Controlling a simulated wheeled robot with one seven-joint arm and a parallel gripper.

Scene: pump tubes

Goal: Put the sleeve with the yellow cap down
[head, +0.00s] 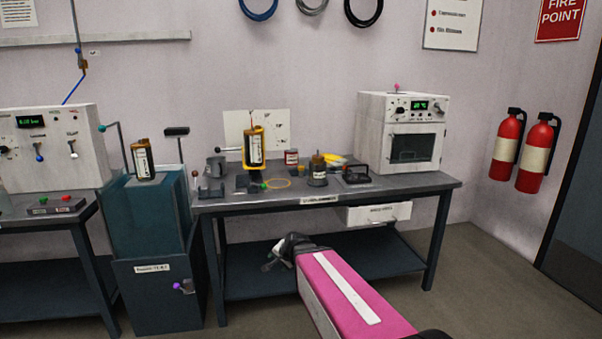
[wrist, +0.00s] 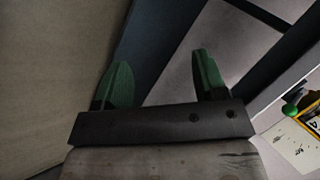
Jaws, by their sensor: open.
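A black-and-white sleeve with yellow at its top (head: 254,148) stands upright in a yellow frame on the middle bench. Another black-and-white sleeve with an amber top (head: 142,161) stands on the blue-green tank. I cannot tell surely which of them has the yellow cap. My gripper (head: 272,260) is low in front of the bench, below its top and apart from both sleeves. In the wrist view my gripper (wrist: 162,80) is open, with nothing between its green fingers. A yellow-edged piece (wrist: 313,120) shows at the right edge there, partly cut off.
The tank (head: 150,225) stands left of the bench (head: 330,188). A white oven (head: 400,130) stands at the bench's right end. A drawer (head: 375,214) hangs under the top.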

